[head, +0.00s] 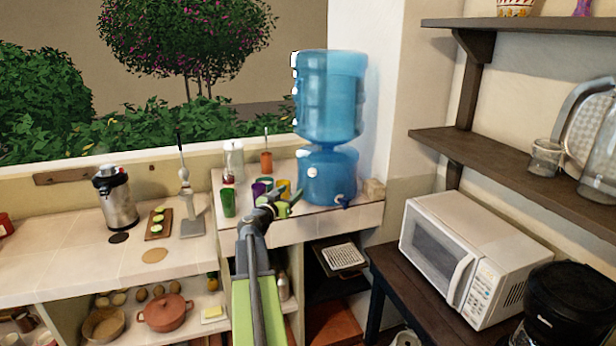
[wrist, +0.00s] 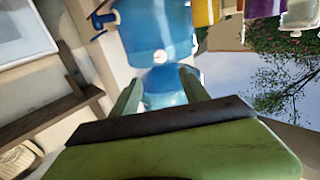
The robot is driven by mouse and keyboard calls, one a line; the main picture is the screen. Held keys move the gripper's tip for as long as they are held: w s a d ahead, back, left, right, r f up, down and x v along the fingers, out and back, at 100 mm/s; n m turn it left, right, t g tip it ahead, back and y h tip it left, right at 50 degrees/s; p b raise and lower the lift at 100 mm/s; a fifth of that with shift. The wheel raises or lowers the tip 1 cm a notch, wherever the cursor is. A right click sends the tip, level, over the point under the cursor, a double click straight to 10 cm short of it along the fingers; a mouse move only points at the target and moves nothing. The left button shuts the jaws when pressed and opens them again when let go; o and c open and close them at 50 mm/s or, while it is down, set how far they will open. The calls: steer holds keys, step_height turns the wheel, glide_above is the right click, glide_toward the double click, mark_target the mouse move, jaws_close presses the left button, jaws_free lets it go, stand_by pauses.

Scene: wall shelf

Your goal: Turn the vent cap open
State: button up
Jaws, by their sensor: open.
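A blue water dispenser base (head: 328,185) stands on the tiled counter with a large blue bottle (head: 332,95) on top. A small white round cap (head: 312,171), which looks like the vent cap, is on the front of the base. In the wrist view, where the scene is upside down, the white cap (wrist: 159,55) shows just beyond my fingertips. A blue tap (head: 342,201) sits lower right of it. My gripper (head: 291,194) is open and empty in front of the base, left of the tap and a little below the cap. Both green fingers (wrist: 162,78) are apart.
Several colored cups, including a green cup (head: 229,203), stand close left of my gripper. A small tan block (head: 374,189) is right of the base. A white microwave (head: 475,255) stands on a dark table at right, under wooden shelves (head: 500,165).

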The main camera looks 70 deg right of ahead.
mark_target(311, 174)
steer(key=d, duration=0.5)
steer(key=s+d, duration=0.1)
steer(key=d, duration=1)
steer(key=shift+s+d, duration=0.2)
steer(key=shift+s, duration=0.2)
